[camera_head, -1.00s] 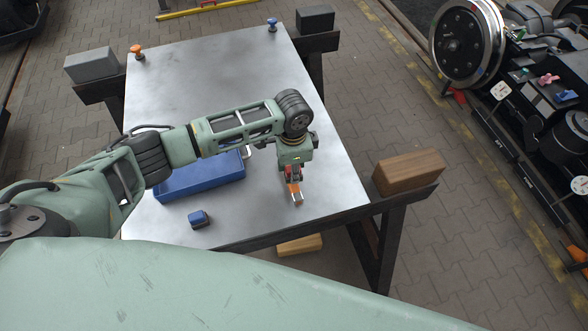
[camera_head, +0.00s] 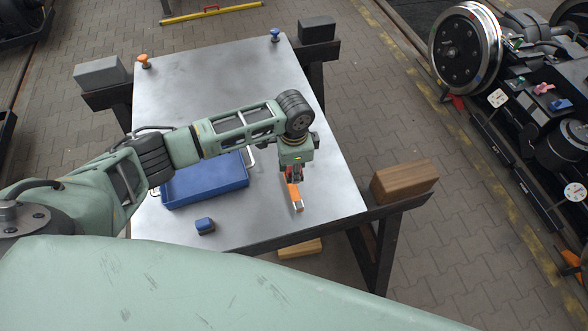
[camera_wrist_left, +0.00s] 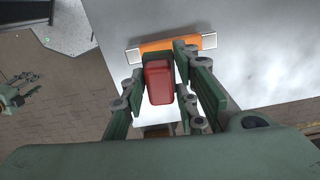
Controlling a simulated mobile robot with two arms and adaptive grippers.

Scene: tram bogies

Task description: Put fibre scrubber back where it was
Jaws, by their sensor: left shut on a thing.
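My left gripper (camera_head: 292,178) is shut on a small red block (camera_wrist_left: 158,82), which I take to be the fibre scrubber. The block sits between the fingers in the left wrist view, and only a little red shows in the head view. An orange bar (camera_head: 294,195) with silvery ends lies on the metal table (camera_head: 215,80) near its front right. In the left wrist view the orange bar (camera_wrist_left: 168,45) lies across, beyond the red block and fingertips. I cannot tell whether the block touches the table.
A blue tray (camera_head: 205,198) is on the table left of the gripper, partly under my arm. A small blue block (camera_head: 204,225) stands in front of it. Orange (camera_head: 145,61) and blue (camera_head: 275,34) knobs stand at the back corners. A wooden block (camera_head: 405,181) is outside the right edge.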

